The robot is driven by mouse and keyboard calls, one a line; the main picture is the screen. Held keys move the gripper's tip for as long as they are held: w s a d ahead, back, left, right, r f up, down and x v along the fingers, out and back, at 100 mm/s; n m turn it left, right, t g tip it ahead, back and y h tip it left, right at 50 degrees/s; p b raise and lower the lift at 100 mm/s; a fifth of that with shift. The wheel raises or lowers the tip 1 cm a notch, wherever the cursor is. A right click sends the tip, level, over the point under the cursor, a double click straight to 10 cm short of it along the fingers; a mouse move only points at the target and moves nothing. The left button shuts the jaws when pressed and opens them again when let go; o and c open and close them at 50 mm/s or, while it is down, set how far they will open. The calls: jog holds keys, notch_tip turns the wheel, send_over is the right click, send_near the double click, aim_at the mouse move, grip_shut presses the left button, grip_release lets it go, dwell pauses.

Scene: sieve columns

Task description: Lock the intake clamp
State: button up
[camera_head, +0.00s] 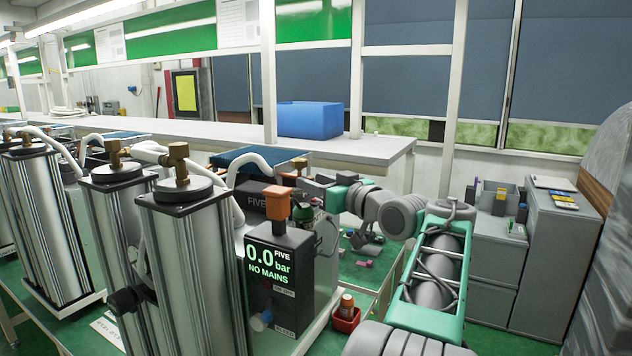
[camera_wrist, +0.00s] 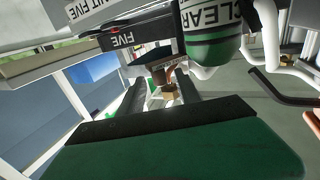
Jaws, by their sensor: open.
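My gripper (camera_head: 304,184) is open beside unit FIVE, to the right of its black box marked FIVE (camera_head: 262,204). In the wrist view my gripper (camera_wrist: 160,86) has its two dark fingers apart. A brass hex fitting (camera_wrist: 170,91) and a copper-brown part (camera_wrist: 159,75) show in the gap between them; contact cannot be told. I cannot make out for certain which part is the intake clamp or how it stands. A green cylinder labelled CLEAR (camera_wrist: 213,45) is just beyond the right finger. The display box (camera_head: 283,265) reads 0.0 bar, NO MAINS.
An orange block (camera_head: 276,203) tops the display box. Metal columns with brass fittings (camera_head: 190,270) stand at left. A bent dark bar (camera_wrist: 280,92) is at right in the wrist view. A blue bin (camera_head: 310,120) is on the back bench. Grey cabinets (camera_head: 555,260) stand at right.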

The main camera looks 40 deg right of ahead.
grip_shut()
dwell(0.3)
jog(key=m+h+b, duration=0.1)
jog(key=h+b, duration=0.1)
jog(key=b, duration=0.1)
jog(key=s+a+m+g+h+b, duration=0.1)
jog(key=m+h+b, duration=0.1)
jog(key=b, duration=0.1)
jog(key=a+m+h+b, duration=0.1)
jog(key=h+b, duration=0.1)
jog(key=shift+s+g+h+b, duration=0.15)
jog(key=shift+g+h+b, duration=0.15)
jog(key=shift+b, duration=0.1)
grip_release()
